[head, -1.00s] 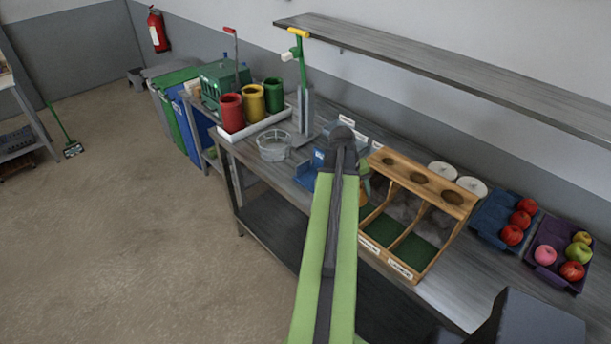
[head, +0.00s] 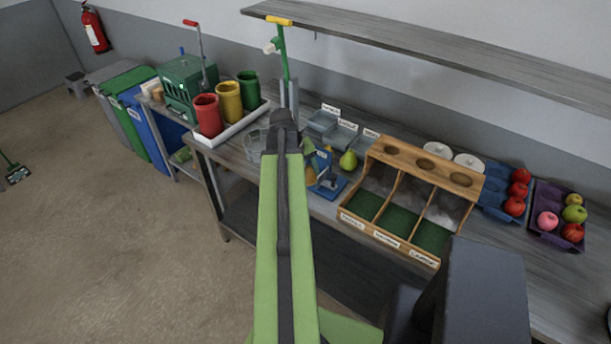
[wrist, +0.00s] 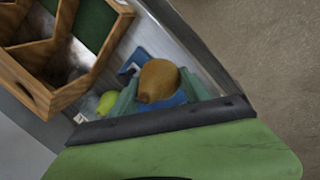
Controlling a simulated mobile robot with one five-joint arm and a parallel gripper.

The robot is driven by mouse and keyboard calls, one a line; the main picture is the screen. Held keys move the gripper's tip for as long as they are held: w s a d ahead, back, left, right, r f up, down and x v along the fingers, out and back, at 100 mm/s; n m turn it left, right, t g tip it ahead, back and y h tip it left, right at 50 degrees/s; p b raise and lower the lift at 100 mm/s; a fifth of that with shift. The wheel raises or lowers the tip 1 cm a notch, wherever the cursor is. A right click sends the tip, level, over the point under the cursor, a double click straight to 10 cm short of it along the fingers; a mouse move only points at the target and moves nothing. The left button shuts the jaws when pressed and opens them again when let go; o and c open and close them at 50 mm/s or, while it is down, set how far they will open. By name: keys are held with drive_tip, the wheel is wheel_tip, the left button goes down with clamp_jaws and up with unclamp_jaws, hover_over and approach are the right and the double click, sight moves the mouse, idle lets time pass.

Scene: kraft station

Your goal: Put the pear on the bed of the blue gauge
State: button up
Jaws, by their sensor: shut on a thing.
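A brown pear (wrist: 158,82) is between the green fingers of my gripper (wrist: 160,76) in the wrist view; the gripper is shut on it. In the head view a small part of the brown pear (head: 310,176) shows beside my arm, which hides most of the gripper. The blue gauge (head: 329,187) stands on the bench just right of the arm. In the wrist view blue parts of the gauge (wrist: 176,99) show behind the pear. I cannot tell whether the pear touches its bed. A yellow-green pear (head: 348,161) sits behind the gauge and also shows in the wrist view (wrist: 106,102).
A wooden sorter (head: 388,241) with labelled compartments stands right of the gauge. Grey trays (head: 342,137) are behind it. A blue tray (head: 493,206) and a purple tray (head: 546,237) hold fruit at right. A clear round container (head: 254,143) is left of the arm.

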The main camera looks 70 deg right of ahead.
sight(324, 158)
drive_tip(key=r+n+p, duration=0.1)
drive_tip(key=a+r+p, duration=0.1)
drive_tip(key=r+p, duration=0.1)
drive_tip(key=shift+w+n, duration=0.15)
drive_tip(key=shift+n, duration=0.25)
drive_tip(key=shift+w+a+r+n+t+h, duration=0.15)
drive_tip(key=shift+r+n+t+h, duration=0.1)
drive_tip(key=shift+n+t+h, duration=0.05)
drive_tip(key=shift+f, duration=0.2)
drive_tip(key=d+f+b, duration=0.2)
drive_tip(key=d, duration=0.2)
drive_tip(key=w+d+f+b, duration=0.1)
drive_tip(key=d+f+b, duration=0.1)
drive_tip(key=d+f, duration=0.1)
drive_tip(key=w+d+f+b, duration=0.1)
drive_tip(key=d+f+b, duration=0.1)
drive_tip(key=d+b, duration=0.1)
drive_tip(key=shift+w+d+f, duration=0.1)
drive_tip(key=shift+w+d, duration=0.05)
drive_tip(key=shift+d, duration=0.3)
drive_tip(key=shift+w+d+f, duration=0.1)
drive_tip(key=shift+d, duration=0.35)
wheel_tip(324, 158, down, 4)
drive_tip(key=b, duration=0.4)
drive_tip(key=shift+f, duration=0.1)
drive_tip(key=shift+a+r, duration=0.1)
drive_tip(key=shift+r, duration=0.15)
drive_tip(key=shift+f, duration=0.25)
drive_tip(key=o, duration=1.5)
drive_tip(key=shift+r, duration=0.1)
